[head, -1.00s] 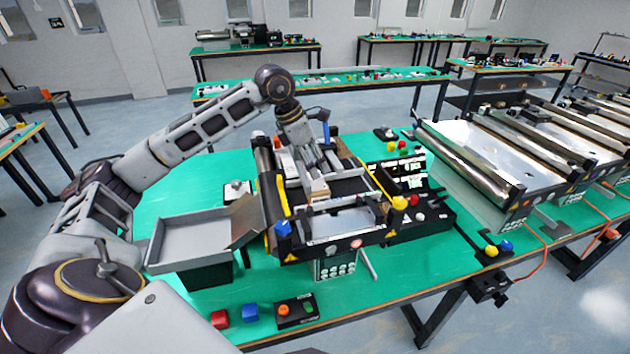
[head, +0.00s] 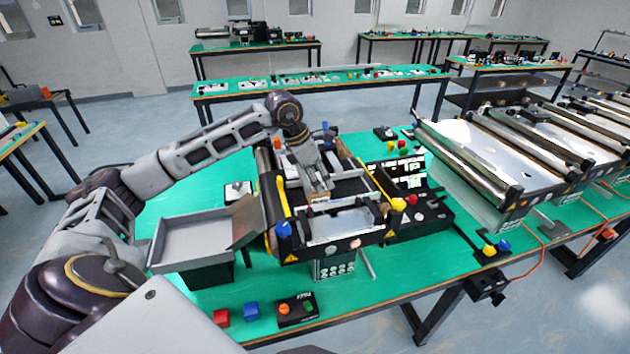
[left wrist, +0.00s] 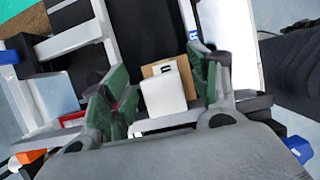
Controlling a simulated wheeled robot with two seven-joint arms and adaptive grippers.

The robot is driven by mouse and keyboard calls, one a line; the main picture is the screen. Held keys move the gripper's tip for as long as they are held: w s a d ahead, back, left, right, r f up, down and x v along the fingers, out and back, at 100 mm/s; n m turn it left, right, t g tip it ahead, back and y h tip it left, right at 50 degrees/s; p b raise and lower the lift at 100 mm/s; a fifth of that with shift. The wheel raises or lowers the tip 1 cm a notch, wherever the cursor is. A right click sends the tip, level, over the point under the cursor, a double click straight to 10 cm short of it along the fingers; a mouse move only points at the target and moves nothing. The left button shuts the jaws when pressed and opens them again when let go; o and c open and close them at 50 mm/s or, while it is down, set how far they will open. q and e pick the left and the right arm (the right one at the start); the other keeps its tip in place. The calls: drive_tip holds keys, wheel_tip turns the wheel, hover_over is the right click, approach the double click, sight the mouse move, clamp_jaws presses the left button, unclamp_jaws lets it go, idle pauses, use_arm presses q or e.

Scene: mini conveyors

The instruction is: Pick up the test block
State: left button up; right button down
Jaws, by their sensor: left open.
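The test block, tan with a white face and a small dark mark (left wrist: 166,92), is on the mini conveyor (head: 335,222). It lies between the two green-padded fingers of my left gripper (left wrist: 162,98) in the left wrist view. The fingers are open, with a gap visible on the block's left side. In the head view my left gripper (head: 318,184) points down over the conveyor's dark belt and mostly hides the block, with only a bit of tan (head: 317,197) showing at the fingertips. My right gripper is not in view.
A grey tray (head: 188,240) stands left of the conveyor. Yellow rails and a blue knob (head: 283,229) edge the conveyor. A black control box (head: 297,311), a blue block (head: 251,312) and a red block (head: 221,318) sit in front. Larger conveyors (head: 470,165) stand to the right.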

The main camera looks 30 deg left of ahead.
sight(319, 176)
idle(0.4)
use_arm(q)
drive_tip(key=c, duration=1.1)
drive_tip(key=shift+r+p, duration=0.6)
drive_tip(key=shift+r, duration=0.45)
wheel_tip(319, 176, up, 7)
drive_tip(key=p, duration=0.4)
drive_tip(key=shift+f, duration=0.15)
drive_tip(key=shift+r+p, duration=0.3)
drive_tip(key=shift+r, duration=0.3)
